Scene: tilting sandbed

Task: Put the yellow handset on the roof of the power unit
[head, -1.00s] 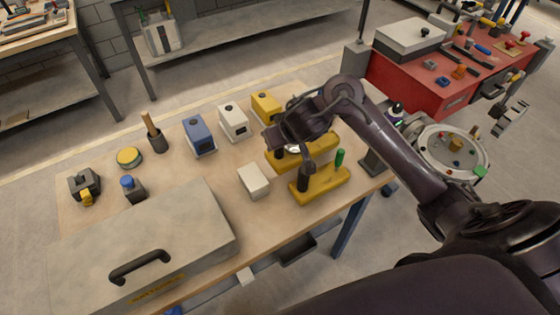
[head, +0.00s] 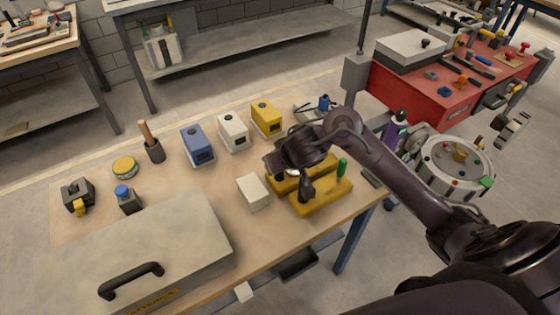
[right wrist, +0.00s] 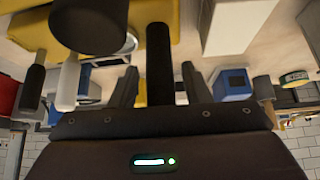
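A flat yellow body (head: 322,201) with a green post and a black post lies near the table's right front; I take it for the yellow handset. A second yellow piece (head: 283,183) lies behind it, partly hidden by my right arm. My right gripper (head: 306,190) is low over the front yellow body. In the right wrist view its fingers (right wrist: 158,88) stand apart on either side of a black post (right wrist: 158,55), with gaps showing. A yellow box (head: 265,118) stands behind in a row. I cannot tell which object is the power unit. My left gripper is out of view.
A white block (head: 253,192) lies just left of the yellow body. Blue (head: 197,146) and white (head: 232,132) boxes stand behind. A large grey case (head: 145,245) with a black handle fills the front left. A red cabinet (head: 425,95) stands at right.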

